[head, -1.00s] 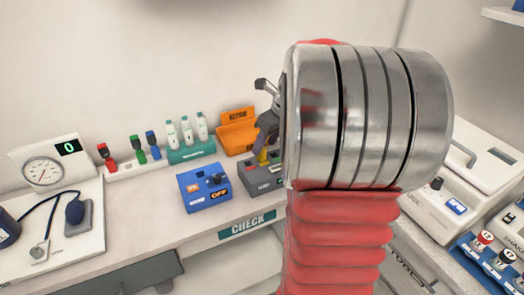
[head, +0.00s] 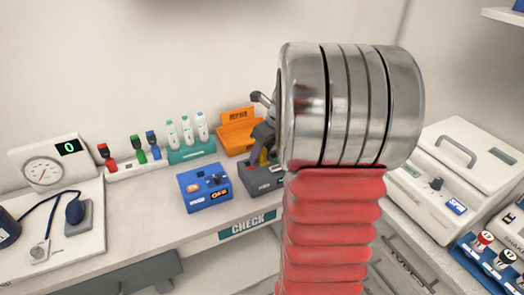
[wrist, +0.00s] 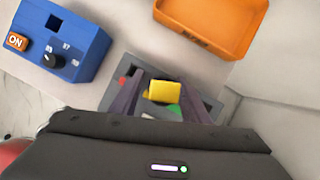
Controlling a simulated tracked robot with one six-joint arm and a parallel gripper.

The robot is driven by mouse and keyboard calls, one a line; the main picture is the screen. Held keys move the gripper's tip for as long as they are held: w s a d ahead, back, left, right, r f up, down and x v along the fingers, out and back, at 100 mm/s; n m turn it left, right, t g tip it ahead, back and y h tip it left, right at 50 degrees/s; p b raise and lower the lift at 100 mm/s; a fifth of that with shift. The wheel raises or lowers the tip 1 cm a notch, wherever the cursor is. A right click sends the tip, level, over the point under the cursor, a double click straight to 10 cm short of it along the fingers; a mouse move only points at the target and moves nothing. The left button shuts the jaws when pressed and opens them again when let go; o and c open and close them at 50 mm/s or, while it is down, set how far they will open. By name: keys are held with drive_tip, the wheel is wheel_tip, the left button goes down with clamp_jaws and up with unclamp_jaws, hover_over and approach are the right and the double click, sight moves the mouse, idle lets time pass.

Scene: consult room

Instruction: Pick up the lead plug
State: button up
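A yellow plug-like block (wrist: 165,91), which I take to be the lead plug, stands at the grey box (wrist: 205,101) in the wrist view. In the head view the yellow part (head: 264,156) shows just above the grey box (head: 262,180), partly hidden by my gripper. My gripper (wrist: 165,82) has its two dark fingers apart, one on each side of the yellow block. I cannot tell whether either finger touches it. Red and green patches show on the box near the fingers. My arm hides the box's right side in the head view.
A blue box (head: 204,187) with a knob stands left of the grey box. An orange tray (head: 237,143) is behind. A teal rack (head: 191,155) of white bottles and a white rack (head: 128,170) of coloured plugs stand further left. A white machine (head: 440,190) is at right.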

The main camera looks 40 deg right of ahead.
drive_tip(key=c, duration=1)
drive_tip(key=shift+r, duration=0.1)
wheel_tip(320, 180, up, 10)
drive_tip(key=shift+f, duration=0.1)
idle(0.7)
drive_tip(key=shift+r, duration=2.1)
